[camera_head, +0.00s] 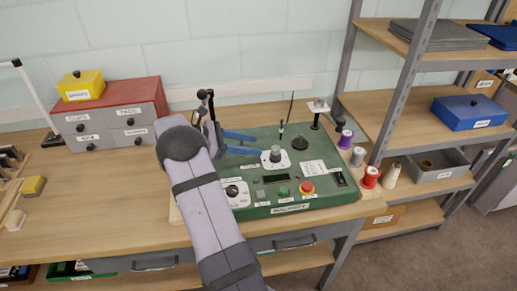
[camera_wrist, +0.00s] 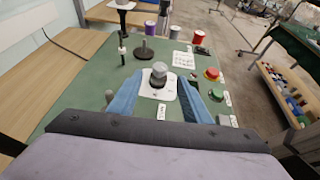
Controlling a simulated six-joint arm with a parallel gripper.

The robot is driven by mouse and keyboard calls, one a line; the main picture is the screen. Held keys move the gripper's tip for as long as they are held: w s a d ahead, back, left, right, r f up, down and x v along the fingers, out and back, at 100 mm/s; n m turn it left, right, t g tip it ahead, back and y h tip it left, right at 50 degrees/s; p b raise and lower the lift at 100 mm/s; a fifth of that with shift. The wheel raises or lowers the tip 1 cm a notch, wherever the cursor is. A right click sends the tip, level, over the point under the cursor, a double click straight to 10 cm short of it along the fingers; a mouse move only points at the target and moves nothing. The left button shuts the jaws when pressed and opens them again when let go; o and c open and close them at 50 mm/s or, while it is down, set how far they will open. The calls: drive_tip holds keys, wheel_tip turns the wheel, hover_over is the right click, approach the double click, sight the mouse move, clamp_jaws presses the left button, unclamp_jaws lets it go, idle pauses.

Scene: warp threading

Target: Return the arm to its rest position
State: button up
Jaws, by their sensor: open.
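My gripper (camera_head: 257,145) has two blue fingers and is over the green control panel (camera_head: 325,190), left of a grey knob (camera_head: 275,155) on a white plate. In the wrist view my gripper (camera_wrist: 164,80) is open, with one finger on each side of the knob (camera_wrist: 158,77). Nothing is held between the fingers. I cannot tell whether either finger touches the knob or panel. My arm covers the panel's left part in the head view.
A red-topped drawer cabinet (camera_head: 110,115) with a yellow box (camera_head: 80,86) stands left. A black post (camera_head: 317,116), a round black-based stand (camera_head: 300,143) and thread spools (camera_head: 371,177) are around the panel's right side. Shelving (camera_head: 420,120) is at right. Bare wooden table (camera_head: 110,195) lies left.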

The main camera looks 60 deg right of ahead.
drive_tip(key=shift+w+a+r, duration=0.2)
drive_tip(key=shift+w+a, duration=0.05)
drive_tip(key=shift+a, duration=0.05)
drive_tip(key=shift+a, duration=0.25)
drive_tip(key=shift+t+y, duration=0.6)
drive_tip(key=a+p, duration=0.2)
drive_tip(key=a, duration=0.4)
drive_tip(key=shift+s+a, duration=0.1)
drive_tip(key=shift+a, duration=0.05)
drive_tip(key=s+a+f+m+t+y, duration=0.2)
drive_tip(key=s+a+m+y, duration=0.1)
drive_tip(key=a, duration=0.8)
drive_tip(key=s+a+f+m+t+y+b, duration=0.1)
drive_tip(key=s+a+f+m+t+y, duration=0.1)
drive_tip(key=a, duration=1)
drive_tip(key=s+a+f+m+t+y+b, duration=0.1)
drive_tip(key=s+a+f+m+t+y, duration=0.2)
drive_tip(key=a, duration=0.8)
drive_tip(key=shift+s+a+m+t+y, duration=0.45)
drive_tip(key=shift+s+m, duration=0.2)
drive_tip(key=shift+m, duration=0.25)
